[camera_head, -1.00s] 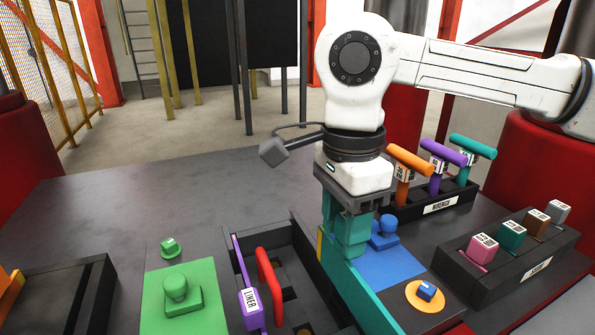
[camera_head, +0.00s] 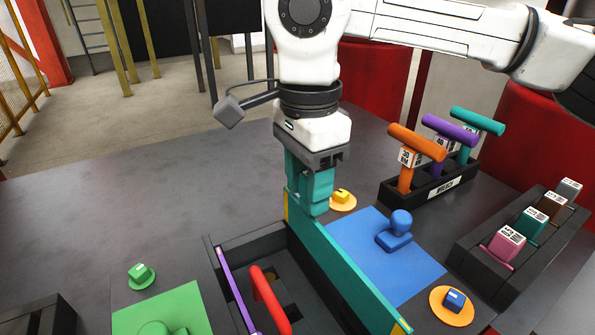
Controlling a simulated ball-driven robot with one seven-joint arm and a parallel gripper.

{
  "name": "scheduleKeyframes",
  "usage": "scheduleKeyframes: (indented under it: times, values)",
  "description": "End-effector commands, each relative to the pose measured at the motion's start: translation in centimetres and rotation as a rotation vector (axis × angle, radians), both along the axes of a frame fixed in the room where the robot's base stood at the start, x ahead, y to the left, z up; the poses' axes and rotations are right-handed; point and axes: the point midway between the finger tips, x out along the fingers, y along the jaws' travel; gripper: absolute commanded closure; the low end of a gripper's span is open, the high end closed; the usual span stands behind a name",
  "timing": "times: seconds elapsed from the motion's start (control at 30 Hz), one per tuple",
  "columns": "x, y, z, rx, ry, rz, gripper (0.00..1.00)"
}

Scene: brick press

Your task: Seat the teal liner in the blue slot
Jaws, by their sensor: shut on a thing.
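The teal liner (camera_head: 345,265) is a long thin upright plate with yellow at its ends. It runs along the right side of the dark open box (camera_head: 222,252), beside the blue mat. My gripper (camera_head: 310,205), with teal fingers, is shut on the liner near its far end and points down. The liner's lower edge is hidden behind the box parts, so I cannot tell whether it touches the box floor. I cannot make out a blue slot; the blue mat (camera_head: 355,240) with a blue knob (camera_head: 398,232) lies just right of the liner.
A purple liner (camera_head: 236,290) and a red handle (camera_head: 268,300) stand in the box. A yellow button (camera_head: 342,198) is close to my gripper; a blue one (camera_head: 454,300) is front right. Handled tool racks (camera_head: 435,195) stand right. The table's left back is clear.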

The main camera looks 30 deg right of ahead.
Motion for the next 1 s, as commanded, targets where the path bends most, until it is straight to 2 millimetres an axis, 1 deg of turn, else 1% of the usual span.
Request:
scheduleKeyframes:
  times: [0.57,1.0]
  values:
    - [0.0,0.1,0.1,0.0,0.005,0.001,1.0]
    - [0.0,0.1,-1.4,0.001,0.005,0.001,1.0]
